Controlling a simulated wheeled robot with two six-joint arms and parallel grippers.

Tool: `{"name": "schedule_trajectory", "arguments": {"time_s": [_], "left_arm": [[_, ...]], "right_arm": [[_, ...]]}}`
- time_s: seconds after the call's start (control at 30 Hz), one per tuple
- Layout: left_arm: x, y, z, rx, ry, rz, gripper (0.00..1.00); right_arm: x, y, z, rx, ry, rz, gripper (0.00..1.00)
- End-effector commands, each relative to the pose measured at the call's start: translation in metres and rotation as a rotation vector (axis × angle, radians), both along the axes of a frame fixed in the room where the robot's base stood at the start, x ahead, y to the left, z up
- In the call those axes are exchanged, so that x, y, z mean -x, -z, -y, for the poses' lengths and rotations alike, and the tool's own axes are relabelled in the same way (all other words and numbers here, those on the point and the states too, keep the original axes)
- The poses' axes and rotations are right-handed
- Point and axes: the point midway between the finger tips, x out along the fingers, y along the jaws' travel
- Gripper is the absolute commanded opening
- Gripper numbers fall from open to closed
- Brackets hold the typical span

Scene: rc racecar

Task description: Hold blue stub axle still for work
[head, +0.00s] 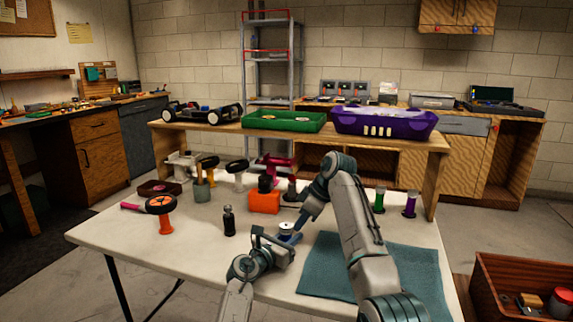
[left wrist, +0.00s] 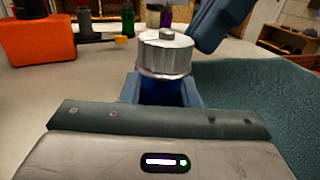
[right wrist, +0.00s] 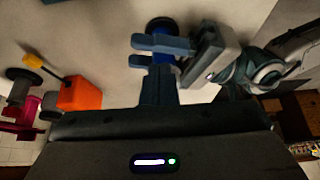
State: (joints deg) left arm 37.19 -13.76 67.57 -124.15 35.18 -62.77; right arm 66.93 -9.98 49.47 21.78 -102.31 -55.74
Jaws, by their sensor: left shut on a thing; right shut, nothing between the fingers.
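The blue stub axle (head: 287,233) stands upright near the middle of the table, with a silver ridged cap on top. In the left wrist view its cap (left wrist: 165,52) and blue body (left wrist: 166,91) are clear. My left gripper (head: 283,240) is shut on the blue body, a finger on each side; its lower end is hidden. My right gripper (head: 299,226) is shut and empty, its tip close beside the cap; I cannot tell whether it touches. In the right wrist view the right fingers (right wrist: 158,88) point toward the left gripper (right wrist: 163,52) and the axle.
A teal mat (head: 415,262) covers the table's right front. Green (head: 283,121) and purple (head: 385,123) trays sit on the rear shelf.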

Motion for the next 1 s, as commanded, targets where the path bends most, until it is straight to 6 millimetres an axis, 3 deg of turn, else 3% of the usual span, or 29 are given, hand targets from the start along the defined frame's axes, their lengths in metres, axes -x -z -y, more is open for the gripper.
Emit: {"name": "schedule_trajectory", "arguments": {"time_s": [0.43, 0.77, 1.0], "left_arm": [[0.001, 0.0, 0.002, 0.001, 0.004, -0.001, 0.03], [0.0, 0.0, 0.002, 0.001, 0.003, -0.001, 0.03], [0.0, 0.0, 0.001, 0.0, 0.002, 0.0, 0.03]], "right_arm": [[0.005, 0.001, -0.003, -0.004, -0.004, -0.002, 0.0], [0.007, -0.001, 0.005, -0.003, -0.003, 0.0, 0.0], [0.007, -0.021, 0.005, -0.002, -0.003, 0.002, 0.0]]}}
